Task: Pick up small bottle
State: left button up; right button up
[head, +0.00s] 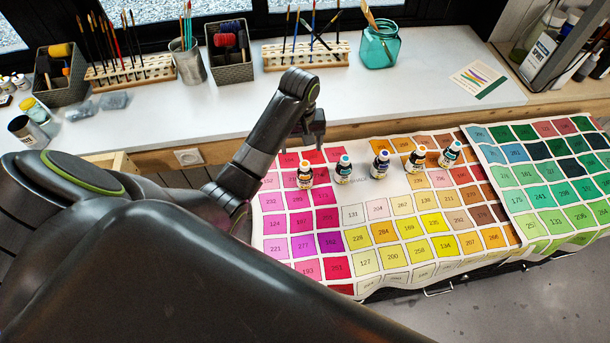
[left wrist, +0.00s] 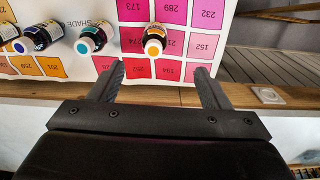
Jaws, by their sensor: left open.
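Several small dark bottles with white labels stand in a row on the colour chart. From left to right in the head view they are an orange-capped bottle (head: 305,176), a teal-capped bottle (head: 344,170), a blue-capped bottle (head: 380,165), another orange-capped bottle (head: 417,160) and another teal-capped bottle (head: 450,155). My left gripper (head: 313,140) is open and empty, above and behind the leftmost bottle. In the left wrist view, the leftmost orange-capped bottle (left wrist: 154,42) lies just beyond the gap between the open fingertips (left wrist: 159,76), apart from them.
The colour chart (head: 350,213) drapes over the table edge. Behind it, a white shelf (head: 420,95) holds brush racks (head: 305,56), dark baskets (head: 230,54) and a teal jar (head: 380,47). A wooden ledge (left wrist: 268,98) and wall socket (left wrist: 267,94) show beside my gripper.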

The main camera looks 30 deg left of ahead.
pick_arm(q)
notch_tip(320, 180, up, 2)
jog(key=w, duration=0.1)
jog(key=b, duration=0.6)
send_over(305, 165)
notch_tip(305, 165, down, 5)
jog(key=shift+s+d+f, duration=0.1)
jog(key=shift+f, duration=0.05)
notch_tip(305, 165, down, 6)
jog(key=shift+r+p, duration=0.2)
jog(key=shift+p, duration=0.75)
jog(key=shift+f, duration=1.05)
jog(key=shift+w+a+f+p, duration=0.15)
jog(key=shift+f+p, duration=0.1)
jog(key=shift+f, duration=0.75)
jog(key=shift+w+a+f+p, duration=0.1)
jog(key=shift+f+p, duration=0.1)
jog(key=shift+f, duration=0.8)
jog(key=shift+c, duration=0.4)
jog(key=c, duration=1)
jog(key=shift+c, duration=0.2)
